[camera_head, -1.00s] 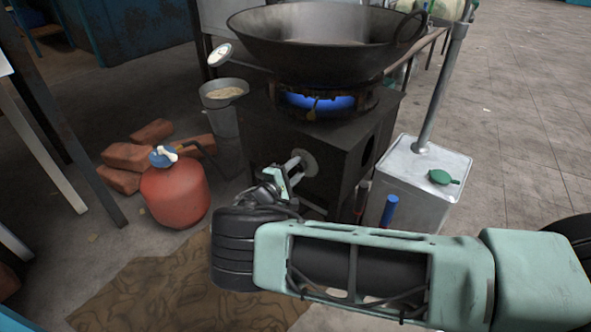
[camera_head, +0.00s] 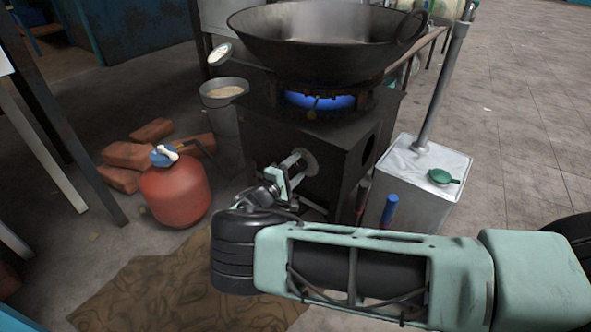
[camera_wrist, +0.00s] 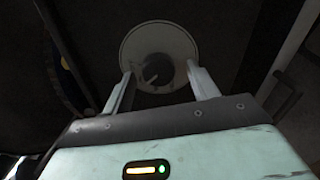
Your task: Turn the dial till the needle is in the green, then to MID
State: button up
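The dial is a dark knob (camera_wrist: 157,70) on a pale round plate (camera_wrist: 160,35) in the wrist view. In the head view the plate (camera_head: 309,160) is on the front of the black stove. My gripper (camera_head: 294,168) is right in front of it; in the wrist view its fingers (camera_wrist: 159,76) are spread, one on each side of the knob, with gaps visible. A round white-faced gauge (camera_head: 220,54) stands at the stove's left; its needle and any green zone are too small to read. Marks on the dial plate are not legible.
A large black wok (camera_head: 320,50) sits over a blue flame (camera_head: 318,100) on the stove (camera_head: 345,145). A red gas cylinder (camera_head: 175,195) and bricks (camera_head: 125,156) are at left. A metal can (camera_head: 420,190) with a green lid-like object is at right. A bucket (camera_head: 224,95) stands behind.

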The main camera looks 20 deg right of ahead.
jog(key=p+v, duration=0.4)
jog(key=v, duration=1.3)
jog(key=shift+s+a, duration=0.15)
jog(key=shift+r, duration=0.2)
jog(key=s+d+r+m+g+y+p, duration=0.2)
jog(key=s+d+r+m+g+y, duration=0.15)
jog(key=s+d+r+g, duration=0.35)
jog(key=s+d+r+n+g+y+p, duration=0.1)
jog(key=s+r+n+g+y+p, duration=0.2)
jog(key=s+r+y, duration=1.6)
jog(key=s+r+h+p, duration=0.3)
jog(key=r+p, duration=1.6)
jog(key=r, duration=0.4)
jog(key=s+r+m+h+p, duration=0.1)
jog(key=s+r+h+p, duration=0.2)
jog(key=r+p, duration=1.5)
notch_tip(320, 180, up, 5)
jog(key=shift+d+r+g+h+p, duration=0.1)
jog(key=shift+d+g+h+p, duration=0.25)
jog(key=shift+h, duration=0.3)
